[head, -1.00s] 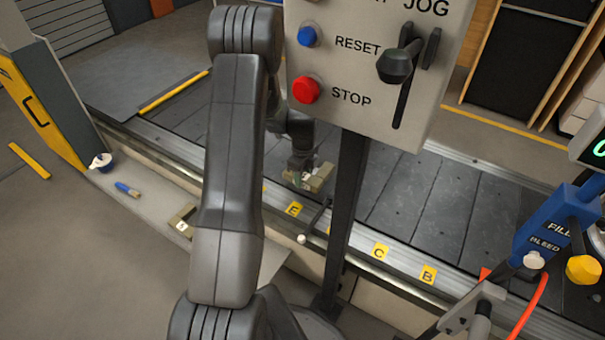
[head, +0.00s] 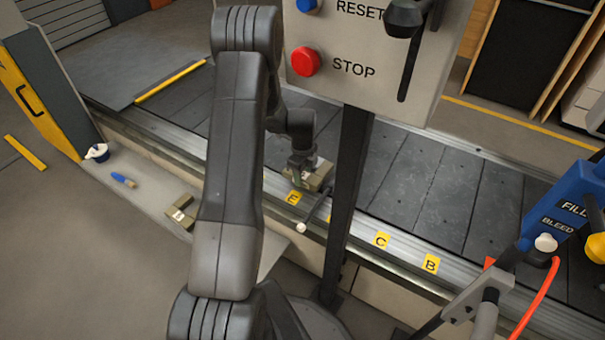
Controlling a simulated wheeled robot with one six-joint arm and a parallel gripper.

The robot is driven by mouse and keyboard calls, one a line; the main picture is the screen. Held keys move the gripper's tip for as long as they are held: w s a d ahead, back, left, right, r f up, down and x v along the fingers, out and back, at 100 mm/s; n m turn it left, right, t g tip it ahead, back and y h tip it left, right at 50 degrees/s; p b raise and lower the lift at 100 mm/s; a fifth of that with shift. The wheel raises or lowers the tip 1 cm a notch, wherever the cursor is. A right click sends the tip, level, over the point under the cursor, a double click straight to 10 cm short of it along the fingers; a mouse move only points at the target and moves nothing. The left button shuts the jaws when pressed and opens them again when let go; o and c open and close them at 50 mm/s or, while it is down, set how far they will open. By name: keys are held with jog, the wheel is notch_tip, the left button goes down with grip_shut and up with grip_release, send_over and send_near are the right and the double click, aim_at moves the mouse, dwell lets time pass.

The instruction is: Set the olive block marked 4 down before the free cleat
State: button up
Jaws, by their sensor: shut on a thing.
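An olive block (head: 317,177) is in my gripper (head: 299,176), at the near edge of the dark slat conveyor (head: 410,190), just behind the yellow E tag. My gripper is shut on this block. Its marking is too small to read, and I cannot tell whether it touches the slats. A second olive block (head: 182,213) with a small pale label lies on the ledge left of my arm. My arm and the control post hide part of the conveyor. I cannot make out a cleat for certain.
The control panel (head: 375,50) and its dark post (head: 349,200) stand just right of my gripper. A small lever (head: 312,215) juts from the rail below it. Slats right of the post look clear.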

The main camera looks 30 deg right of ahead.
jog(key=shift+f+b, duration=0.4)
jog(key=shift+f, duration=0.15)
jog(key=o, duration=1.4)
notch_tip(320, 180, up, 14)
jog(key=p, duration=0.3)
jog(key=shift+p, duration=0.3)
jog(key=shift+f, duration=0.2)
notch_tip(320, 180, down, 13)
jog(key=b, duration=0.3)
jog(key=shift+f, duration=0.15)
